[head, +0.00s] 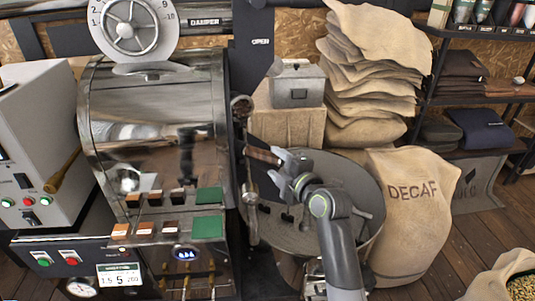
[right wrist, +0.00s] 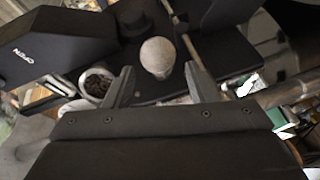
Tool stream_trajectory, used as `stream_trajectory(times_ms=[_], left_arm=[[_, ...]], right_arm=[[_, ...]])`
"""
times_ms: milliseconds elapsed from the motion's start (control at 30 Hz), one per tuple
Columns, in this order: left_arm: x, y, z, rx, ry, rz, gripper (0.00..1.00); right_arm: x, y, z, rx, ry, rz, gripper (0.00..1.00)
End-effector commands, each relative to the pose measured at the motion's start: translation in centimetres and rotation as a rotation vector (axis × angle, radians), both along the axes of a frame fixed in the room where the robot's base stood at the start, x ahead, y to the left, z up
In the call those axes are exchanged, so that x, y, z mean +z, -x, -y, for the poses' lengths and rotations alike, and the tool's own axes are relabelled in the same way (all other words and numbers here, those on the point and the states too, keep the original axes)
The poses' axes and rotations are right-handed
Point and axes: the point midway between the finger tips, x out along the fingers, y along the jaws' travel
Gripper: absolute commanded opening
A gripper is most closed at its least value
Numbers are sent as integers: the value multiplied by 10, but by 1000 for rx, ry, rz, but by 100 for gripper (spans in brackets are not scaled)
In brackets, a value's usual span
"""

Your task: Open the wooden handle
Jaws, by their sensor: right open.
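In the right wrist view a pale rounded knob (right wrist: 158,57), which looks like the wooden handle's end, lies ahead and between the fingertips. No grip on it shows. My right gripper (head: 278,158) is open in front of the roaster's right side, and its two fingers (right wrist: 158,82) are apart in the wrist view. A brown bar (head: 260,154) shows just left of the gripper. My left gripper is not in view.
The steel roaster drum (head: 155,125) stands left of the arm, with a round cooling tray (head: 345,190) under it. A DECAF sack (head: 412,205) stands at right. Stacked sacks (head: 365,85) and a grey box (head: 298,84) are behind.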

Motion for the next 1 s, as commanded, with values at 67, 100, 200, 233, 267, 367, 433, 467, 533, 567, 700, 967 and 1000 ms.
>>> stream_trajectory(times_ms=[67, 100, 200, 233, 267, 367, 433, 467, 533, 567, 700, 967, 1000], left_arm=[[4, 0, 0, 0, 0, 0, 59], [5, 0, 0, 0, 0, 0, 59], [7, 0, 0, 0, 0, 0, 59], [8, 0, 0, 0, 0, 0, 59], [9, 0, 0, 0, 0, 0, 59], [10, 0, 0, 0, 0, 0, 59], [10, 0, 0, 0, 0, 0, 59], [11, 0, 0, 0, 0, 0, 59], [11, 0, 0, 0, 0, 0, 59], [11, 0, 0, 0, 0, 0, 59], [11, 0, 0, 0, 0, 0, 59], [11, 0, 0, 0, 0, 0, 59], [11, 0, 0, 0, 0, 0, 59]], right_arm=[[0, -11, -6, 1, 1, -2, 51], [-1, -15, -8, 1, 0, -1, 51], [-2, -26, -13, 1, 1, 1, 51], [-4, -29, -15, 1, 1, 0, 51], [-4, -31, -16, 1, 0, -1, 51], [-5, -38, -19, 1, 0, 0, 51], [-6, -41, -21, 0, 0, 0, 51], [-6, -42, -21, 0, 0, 1, 51], [-7, -44, -22, 0, 0, 0, 51], [-7, -44, -22, 0, 0, 0, 51], [-7, -45, -23, 0, 0, 0, 51], [-7, -45, -22, 0, 0, 0, 32], [-7, -45, -22, 0, 0, 0, 27]])
